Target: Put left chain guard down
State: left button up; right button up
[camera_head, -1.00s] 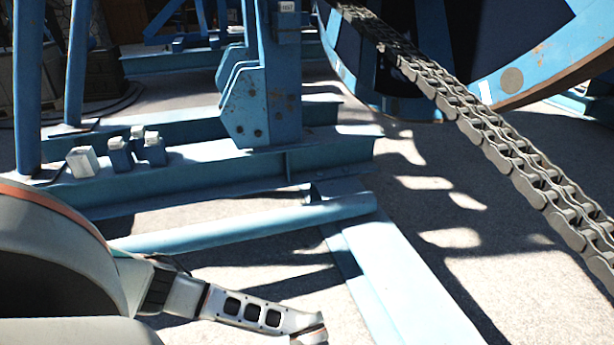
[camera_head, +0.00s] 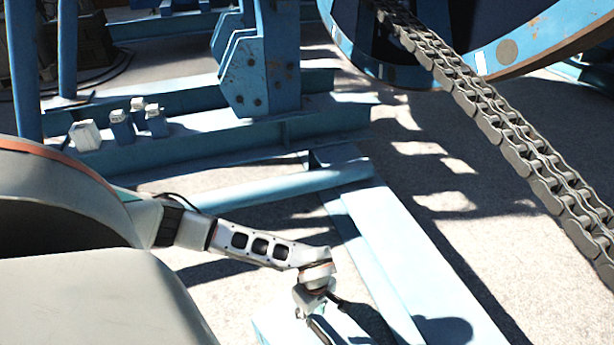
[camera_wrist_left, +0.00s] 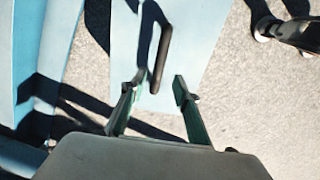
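The left chain guard appears to be a light blue panel (camera_wrist_left: 205,35) with a dark bar handle (camera_wrist_left: 160,52) in the left wrist view. A light blue panel (camera_head: 268,330) also shows at the bottom of the head view, under my left gripper (camera_head: 318,318). In the left wrist view, the two green fingers of my left gripper (camera_wrist_left: 160,84) stand apart. The handle's near end lies between or just beyond the fingertips, with gaps on both sides. I cannot tell what the panel rests on. My right gripper is not in view.
A heavy grey chain (camera_head: 500,125) slants across the right side from the blue reel (camera_head: 535,50). A blue steel frame (camera_head: 250,140) stands at the back left. A long blue beam (camera_head: 415,260) lies right of my gripper. Sunlit ground to its right (camera_head: 520,290) is clear.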

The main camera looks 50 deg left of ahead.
pick_arm(q)
notch_tip(320, 180, up, 3)
jog(key=shift+s+f+p, duration=0.1)
jog(key=shift+p, duration=0.2)
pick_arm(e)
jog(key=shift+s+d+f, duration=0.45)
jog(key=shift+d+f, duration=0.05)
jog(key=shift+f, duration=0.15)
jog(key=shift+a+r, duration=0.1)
